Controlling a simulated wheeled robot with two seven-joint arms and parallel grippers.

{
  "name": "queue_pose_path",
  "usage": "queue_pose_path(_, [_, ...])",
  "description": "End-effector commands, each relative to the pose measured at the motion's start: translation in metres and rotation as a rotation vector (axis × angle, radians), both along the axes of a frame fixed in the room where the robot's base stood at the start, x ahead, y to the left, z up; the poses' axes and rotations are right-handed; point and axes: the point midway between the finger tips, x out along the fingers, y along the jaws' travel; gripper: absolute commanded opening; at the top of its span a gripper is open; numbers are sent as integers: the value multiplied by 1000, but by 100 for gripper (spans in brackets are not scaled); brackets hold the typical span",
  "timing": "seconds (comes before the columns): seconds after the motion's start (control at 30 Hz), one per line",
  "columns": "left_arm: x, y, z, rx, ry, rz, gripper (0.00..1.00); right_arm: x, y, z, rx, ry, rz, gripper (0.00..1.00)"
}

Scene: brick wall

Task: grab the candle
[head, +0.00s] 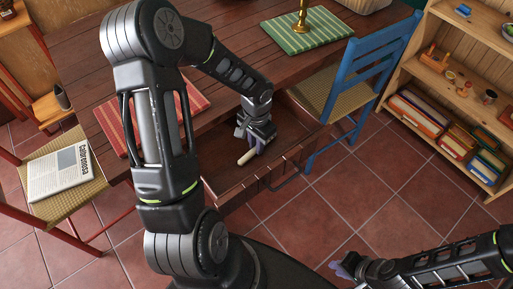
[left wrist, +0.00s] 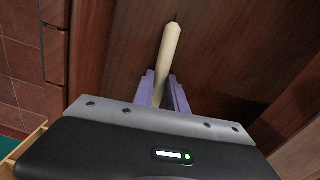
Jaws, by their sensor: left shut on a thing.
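The candle (head: 247,157) is a cream stick in the head view, above the open wooden drawer (head: 224,184) of the table. My left gripper (head: 255,147) reaches over the drawer and is shut on it. In the left wrist view the candle (left wrist: 170,50) stands out between the two purple fingers (left wrist: 165,92), its wick end pointing away. Its lower end is hidden behind the fingers and my wrist. I cannot tell whether the candle touches the drawer floor. My right gripper (head: 343,268) is at the lower right of the head view, away from the table; its jaw opening is unclear.
The wooden table (head: 75,45) carries a red striped mat, and a green striped mat (head: 306,32) with a brass candlestick (head: 301,16). A blue chair (head: 372,68) stands right of the drawer. A shelf (head: 410,65) with books is at the right. Tiled floor is clear between.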

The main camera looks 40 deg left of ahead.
Motion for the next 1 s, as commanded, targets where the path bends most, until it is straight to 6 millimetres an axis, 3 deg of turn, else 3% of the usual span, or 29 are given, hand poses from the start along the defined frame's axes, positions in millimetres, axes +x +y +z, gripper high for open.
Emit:
queue_pose_path(0.57, [1, 1, 7, 2, -2, 1, 0, 0, 0, 1, 0, 0, 0, 18])
queue_pose_path(1.0, [1, 0, 83, 1, -4, 0, 0, 0, 0, 8, 0, 0, 0, 18])
